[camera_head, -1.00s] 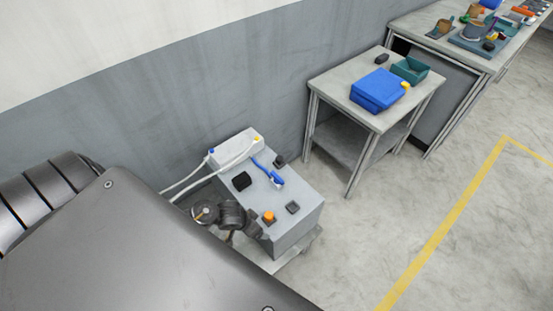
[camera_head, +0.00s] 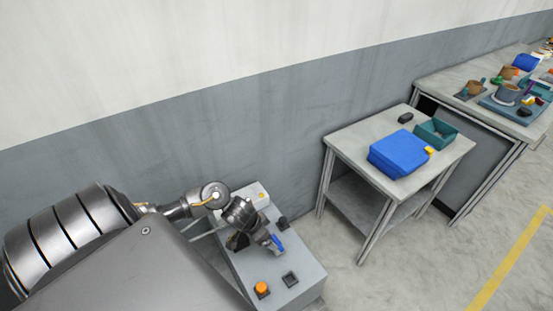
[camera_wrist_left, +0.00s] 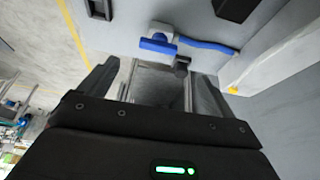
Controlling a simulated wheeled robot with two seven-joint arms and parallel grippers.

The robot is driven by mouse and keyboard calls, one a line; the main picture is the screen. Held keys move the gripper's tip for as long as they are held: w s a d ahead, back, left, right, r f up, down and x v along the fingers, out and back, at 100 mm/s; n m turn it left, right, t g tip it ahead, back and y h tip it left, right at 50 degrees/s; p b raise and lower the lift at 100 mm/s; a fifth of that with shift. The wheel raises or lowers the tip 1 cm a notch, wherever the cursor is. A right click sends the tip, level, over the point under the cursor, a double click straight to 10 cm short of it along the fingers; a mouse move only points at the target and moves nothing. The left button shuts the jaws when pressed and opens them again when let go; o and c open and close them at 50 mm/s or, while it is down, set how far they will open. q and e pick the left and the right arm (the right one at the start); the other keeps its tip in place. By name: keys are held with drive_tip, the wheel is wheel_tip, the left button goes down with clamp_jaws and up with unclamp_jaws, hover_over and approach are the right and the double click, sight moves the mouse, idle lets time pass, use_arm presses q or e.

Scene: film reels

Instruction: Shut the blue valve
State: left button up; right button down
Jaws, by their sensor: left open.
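The blue valve handle (camera_head: 278,242) is on top of a grey box-shaped unit (camera_head: 297,265) in the head view, partly hidden by my left gripper. The wrist view shows the blue handle (camera_wrist_left: 157,45) on a pale valve body, with a blue hose (camera_wrist_left: 207,45) running to the right from it. My left gripper (camera_head: 256,242) is open and empty above the unit, close to the handle. In the wrist view the handle lies just beyond the fingers (camera_wrist_left: 152,78), apparently untouched. My right gripper is not in view.
An orange button (camera_head: 262,288) and a black square part (camera_head: 290,279) sit on the unit's near end. A white box (camera_head: 262,197) with a yellow part is at its wall end. A side table with a blue box (camera_head: 398,153) stands to the right.

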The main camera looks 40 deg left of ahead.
sight(277, 242)
use_arm(q)
drive_tip(key=b+x, duration=0.2)
drive_tip(key=x, duration=0.7)
drive_tip(key=shift+w+d+r+b, duration=0.1)
drive_tip(key=shift+w+d+b, duration=0.1)
drive_tip(key=shift+b, duration=0.15)
drive_tip(key=shift+w+d+f, duration=0.1)
drive_tip(key=shift+w+f, duration=0.15)
drive_tip(key=shift+f, duration=0.35)
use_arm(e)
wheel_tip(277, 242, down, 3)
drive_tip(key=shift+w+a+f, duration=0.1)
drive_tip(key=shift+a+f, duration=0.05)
use_arm(q)
drive_tip(key=c, duration=1)
